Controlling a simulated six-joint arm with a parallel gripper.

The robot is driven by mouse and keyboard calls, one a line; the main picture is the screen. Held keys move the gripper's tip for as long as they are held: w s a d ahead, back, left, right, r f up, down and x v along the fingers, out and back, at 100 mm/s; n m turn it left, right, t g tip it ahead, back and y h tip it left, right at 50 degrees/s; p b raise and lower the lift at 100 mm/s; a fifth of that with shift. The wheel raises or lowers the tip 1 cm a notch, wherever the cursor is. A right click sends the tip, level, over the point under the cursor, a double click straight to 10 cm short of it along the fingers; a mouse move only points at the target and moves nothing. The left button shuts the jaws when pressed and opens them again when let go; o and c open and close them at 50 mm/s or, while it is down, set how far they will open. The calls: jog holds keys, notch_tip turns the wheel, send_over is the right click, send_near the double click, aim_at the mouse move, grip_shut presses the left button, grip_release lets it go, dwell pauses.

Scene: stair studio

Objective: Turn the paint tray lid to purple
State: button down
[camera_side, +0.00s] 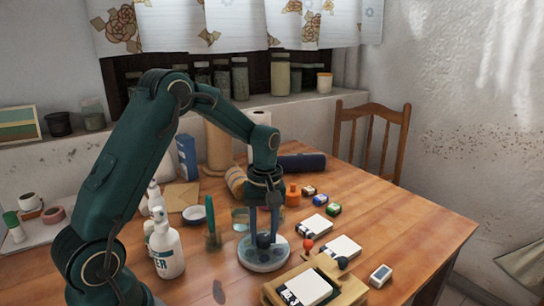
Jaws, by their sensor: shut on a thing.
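The paint tray (248,262) is a round, pale grey dish lying flat on the wooden table. A dark knob (263,240) stands up at the middle of its lid. My gripper (263,234) comes straight down from above and is shut on the knob. The paint colours and any purple mark on the tray are too small to tell from this side view.
A white spray bottle (168,252) and a green upright item (211,222) stand left of the tray. An orange bottle (293,195) is behind it. The table's right end (435,225) is clear.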

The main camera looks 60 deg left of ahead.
jog(key=shift+m, duration=0.3)
jog(key=m, duration=0.5)
jog(key=shift+d+m, duration=0.1)
jog(key=shift+m, duration=0.2)
jog(key=m, duration=0.5)
jog(key=shift+m, duration=0.4)
jog(key=c, duration=0.5)
grip_release()
jog(key=shift+r, duration=0.1)
